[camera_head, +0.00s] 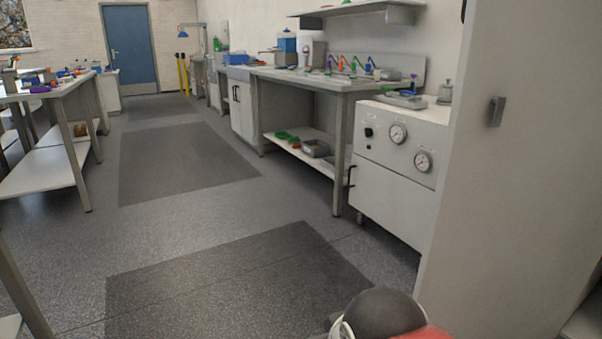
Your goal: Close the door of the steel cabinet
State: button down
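A tall pale grey panel, seemingly the steel cabinet's door (530,190), fills the right side of the head view. A small grey metal handle (497,111) sticks out from its upper part. The panel's lower edge slants up to the right, with a darker grey surface at the bottom right corner. The cabinet's inside does not show, and the hinge side is out of frame, so I cannot tell how far the door stands open. A rounded black and white part of my arm shows at the bottom edge. My gripper is not in view.
A white unit with gauges (392,200) stands just left of the panel. Beyond it is a steel bench (330,84) with a lower shelf. Another bench (50,178) stands at left. The grey floor (290,205) between them is clear, leading to a blue door (131,50).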

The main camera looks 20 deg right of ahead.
aim_at(514, 240)
jog(key=i+j+z, duration=0.1)
jog(key=z, duration=0.3)
jog(key=i+j+z, duration=0.2)
jog(key=z, duration=0.25)
jog(key=i+j+z, duration=0.1)
jog(key=z, duration=0.3)
jog(key=j+z, duration=0.4)
jog(key=i+j+z, duration=0.1)
jog(key=j+z, duration=0.15)
jog(key=z, duration=0.2)
jog(key=j+z, duration=0.25)
jog(key=z, duration=0.15)
